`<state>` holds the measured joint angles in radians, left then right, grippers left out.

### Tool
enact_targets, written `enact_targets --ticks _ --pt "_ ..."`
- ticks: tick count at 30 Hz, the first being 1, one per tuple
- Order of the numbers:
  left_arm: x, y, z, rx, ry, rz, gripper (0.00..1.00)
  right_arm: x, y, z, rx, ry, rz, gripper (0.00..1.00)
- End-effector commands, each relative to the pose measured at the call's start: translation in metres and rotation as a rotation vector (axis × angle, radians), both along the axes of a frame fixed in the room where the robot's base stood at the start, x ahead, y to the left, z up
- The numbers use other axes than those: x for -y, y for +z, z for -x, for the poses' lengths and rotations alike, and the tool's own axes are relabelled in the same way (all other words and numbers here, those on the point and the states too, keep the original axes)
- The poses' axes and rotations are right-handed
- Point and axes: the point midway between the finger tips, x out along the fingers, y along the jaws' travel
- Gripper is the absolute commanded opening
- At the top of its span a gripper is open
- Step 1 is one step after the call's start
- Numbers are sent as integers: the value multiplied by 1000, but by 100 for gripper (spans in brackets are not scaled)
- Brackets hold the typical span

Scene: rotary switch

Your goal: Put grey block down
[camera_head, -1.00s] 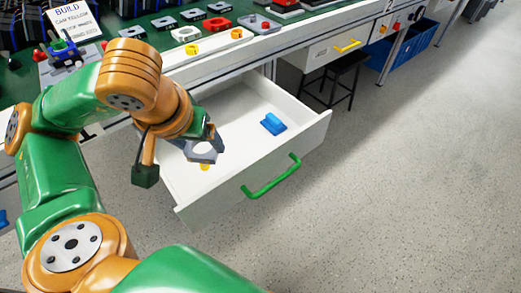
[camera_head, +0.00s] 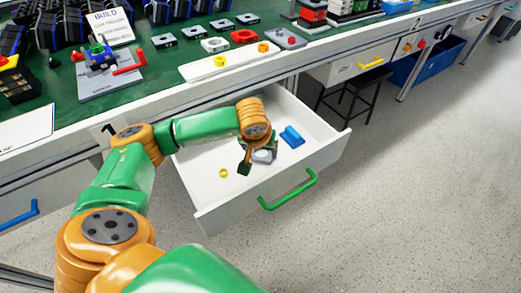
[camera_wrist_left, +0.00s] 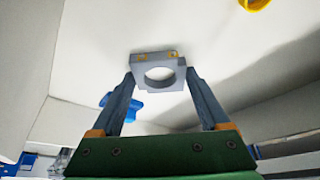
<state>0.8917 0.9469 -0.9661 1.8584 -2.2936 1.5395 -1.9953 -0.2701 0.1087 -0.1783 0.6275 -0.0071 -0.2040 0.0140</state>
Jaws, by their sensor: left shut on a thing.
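The grey block (camera_head: 262,156), a squarish piece with a round hole, is between the fingers of my left gripper (camera_head: 261,152). In the left wrist view the block (camera_wrist_left: 158,75) shows clearly, with the left gripper (camera_wrist_left: 159,78) shut on its two sides. The gripper is over the inside of the open white drawer (camera_head: 228,212), just left of a blue piece (camera_head: 291,137). I cannot tell whether the block touches the drawer floor. My right gripper is not in view.
A yellow ring (camera_head: 223,173) lies on the drawer floor, left of the gripper. The drawer's front wall has a green handle (camera_head: 288,190). The green workbench (camera_head: 165,75) above holds several parts. The drawer floor between the ring and the gripper is clear.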

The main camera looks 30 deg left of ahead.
Motion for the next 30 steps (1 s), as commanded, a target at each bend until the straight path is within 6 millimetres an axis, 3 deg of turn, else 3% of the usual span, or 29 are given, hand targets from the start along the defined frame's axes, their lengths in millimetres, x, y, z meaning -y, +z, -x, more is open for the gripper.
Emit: enact_targets --ticks 6,7,9,16,19,27,30 --pt "0 -3 0 0 0 0 12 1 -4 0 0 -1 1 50" --pt "0 -3 0 0 0 0 81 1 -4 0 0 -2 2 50" --pt "0 -2 0 0 1 0 100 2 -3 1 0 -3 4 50" --pt "0 0 0 -1 1 1 100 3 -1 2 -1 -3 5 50" --pt "2 12 3 1 -2 1 100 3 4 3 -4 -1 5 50" --pt "13 83 29 6 -2 1 100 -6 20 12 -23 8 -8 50" --pt "17 100 36 3 -2 1 100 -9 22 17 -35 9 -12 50"
